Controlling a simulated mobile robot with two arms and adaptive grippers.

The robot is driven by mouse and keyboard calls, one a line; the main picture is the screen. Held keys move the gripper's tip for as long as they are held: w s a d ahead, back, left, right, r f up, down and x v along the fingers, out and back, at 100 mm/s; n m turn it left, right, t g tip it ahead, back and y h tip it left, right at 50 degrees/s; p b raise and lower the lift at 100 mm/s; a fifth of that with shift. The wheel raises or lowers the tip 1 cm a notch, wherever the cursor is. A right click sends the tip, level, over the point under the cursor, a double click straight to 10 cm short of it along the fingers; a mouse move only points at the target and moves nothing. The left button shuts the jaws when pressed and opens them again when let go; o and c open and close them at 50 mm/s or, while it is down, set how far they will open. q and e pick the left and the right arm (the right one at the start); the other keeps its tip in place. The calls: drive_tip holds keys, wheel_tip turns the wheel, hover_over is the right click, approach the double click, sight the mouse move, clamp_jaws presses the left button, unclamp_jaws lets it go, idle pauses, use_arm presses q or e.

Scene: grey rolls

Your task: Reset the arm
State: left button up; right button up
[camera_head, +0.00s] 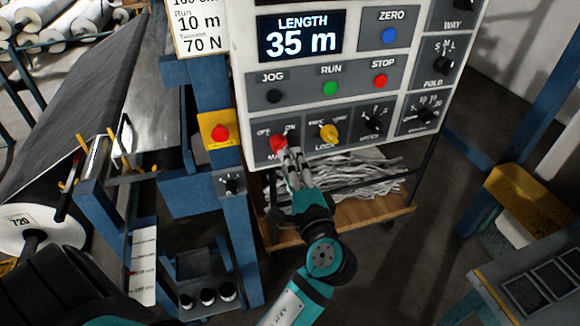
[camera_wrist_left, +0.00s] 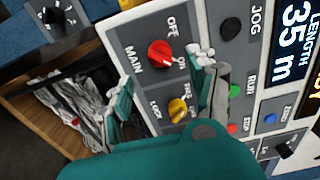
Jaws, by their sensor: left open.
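My left gripper (camera_head: 291,157) is in front of the lower left of a grey control panel (camera_head: 240,60), at the red main switch (camera_head: 278,142). In the left wrist view my left gripper (camera_wrist_left: 166,72) has its fingers spread and nothing between them. There the red knob (camera_wrist_left: 160,53) lies just beyond the fingertips, between the OFF and ON marks. Its pale mark appears to point toward ON. I cannot tell whether a finger touches the panel. My right gripper is not in view.
The panel carries a LENGTH display (camera_head: 300,38) reading 35 m, a yellow lock knob (camera_head: 329,132) and several buttons. A wooden shelf (camera_head: 385,211) with grey strips is below. A blue post (camera_head: 232,235) with a red button (camera_head: 220,133) stands left.

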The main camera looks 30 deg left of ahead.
use_arm(q)
drive_tip(key=w+d+f+m+h+b, duration=0.1)
drive_tip(key=w+d+f+m+h, duration=0.15)
drive_tip(key=f, duration=0.95)
drive_tip(key=w+d+f+m+h+b, duration=0.1)
drive_tip(key=d+f+h, duration=0.3)
drive_tip(key=f, duration=0.8)
drive_tip(key=s+d+f+g+h+b, duration=0.1)
drive_tip(key=s+f+g+h, duration=0.15)
drive_tip(key=f, duration=0.65)
drive_tip(key=s+d+f+g+h, duration=0.1)
drive_tip(key=s+f, duration=0.3)
drive_tip(key=f, duration=0.5)
drive_tip(key=s+f+n+g+h+b, duration=0.2)
drive_tip(key=s+f+n+g+h, duration=0.15)
drive_tip(key=s+f, duration=1.4)
drive_tip(key=s+a+f+n+g+b, duration=0.1)
drive_tip(key=s+a+f+n, duration=0.1)
drive_tip(key=s+f, duration=0.3)
drive_tip(key=s+a+f+n+g, duration=0.2)
drive_tip(key=s+f, duration=0.3)
drive_tip(key=s, duration=0.9)
drive_tip(key=shift+a+f+n+g+b, duration=0.35)
drive_tip(key=shift+a+n, duration=0.3)
drive_tip(key=shift+n, duration=0.25)
